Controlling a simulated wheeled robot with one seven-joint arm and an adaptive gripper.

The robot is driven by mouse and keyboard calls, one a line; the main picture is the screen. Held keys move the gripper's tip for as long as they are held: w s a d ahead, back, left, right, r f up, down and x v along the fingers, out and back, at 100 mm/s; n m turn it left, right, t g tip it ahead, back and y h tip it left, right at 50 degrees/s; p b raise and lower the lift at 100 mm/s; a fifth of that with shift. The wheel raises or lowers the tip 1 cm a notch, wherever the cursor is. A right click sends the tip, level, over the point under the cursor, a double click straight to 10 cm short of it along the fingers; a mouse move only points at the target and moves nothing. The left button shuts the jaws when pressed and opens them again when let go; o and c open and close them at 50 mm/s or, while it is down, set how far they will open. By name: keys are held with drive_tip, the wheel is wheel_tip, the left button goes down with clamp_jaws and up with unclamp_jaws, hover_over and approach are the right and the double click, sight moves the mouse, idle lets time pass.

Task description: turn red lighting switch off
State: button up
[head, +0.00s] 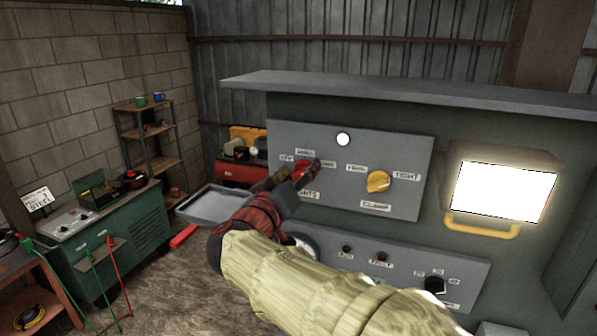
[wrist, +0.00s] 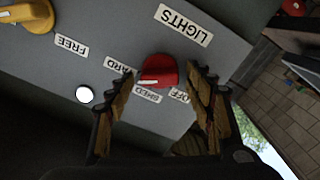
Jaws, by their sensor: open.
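The red lighting switch (wrist: 158,71) is a round knob on a grey panel, with labels LIGHTS, OFF, SHED and YARD around it. A pale mark shows on its lower left edge in the wrist view; its exact setting is hard to tell. My gripper (wrist: 163,80) is open, with one finger on each side of the knob and a gap to each. Whether the fingertips reach past the knob's face is unclear. In the head view my gripper (head: 291,178) is at the panel's left part and covers most of the red switch (head: 302,165).
A yellow knob (head: 378,181) with FREE, TIGHT and CLAMP labels sits right of the switch. A white round lamp (head: 343,139) is above. A lit work light (head: 504,190) is at the right. A lower panel (head: 463,270) carries small buttons and a black knob (head: 435,285).

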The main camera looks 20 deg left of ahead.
drive_tip(key=shift+c, duration=0.4)
drive_tip(key=c, duration=1.1)
